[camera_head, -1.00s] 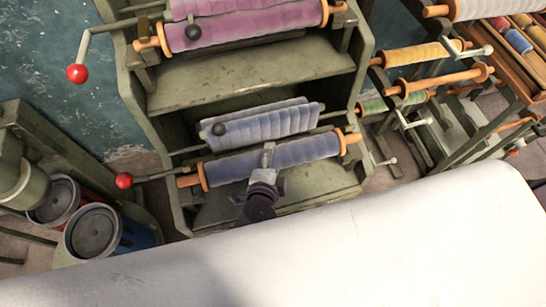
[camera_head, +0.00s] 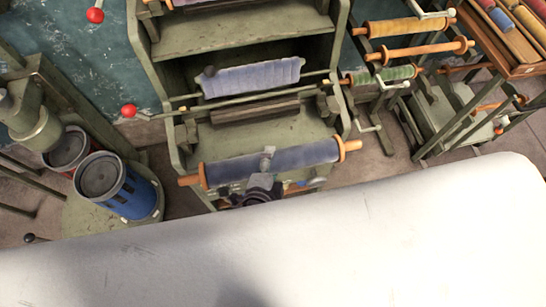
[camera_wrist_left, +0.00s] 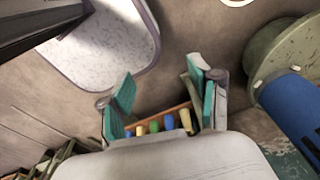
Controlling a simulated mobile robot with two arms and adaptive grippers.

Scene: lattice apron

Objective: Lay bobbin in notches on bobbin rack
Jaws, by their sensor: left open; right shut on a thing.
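A blue-purple bobbin (camera_head: 222,172) with orange ends is in my right gripper (camera_head: 267,164) in the head view. The gripper is shut around its middle, and the bobbin lies nearly level, in front of the green stand (camera_head: 245,42). A rack (camera_head: 372,130) on the right carries a yellow bobbin (camera_head: 405,27), an orange one (camera_head: 425,52) and a green one (camera_head: 378,75). I cannot tell which notches on it are free. My left gripper (camera_wrist_left: 163,95) is open and empty in the left wrist view; the head view does not show it.
The stand has a lavender roller (camera_head: 250,76) and a red-knobbed crank (camera_head: 128,110). A blue canister (camera_head: 128,195) stands at left. A wooden tray (camera_head: 515,35) of coloured bobbins is at the far right. Open floor (camera_head: 400,165) lies between stand and right side.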

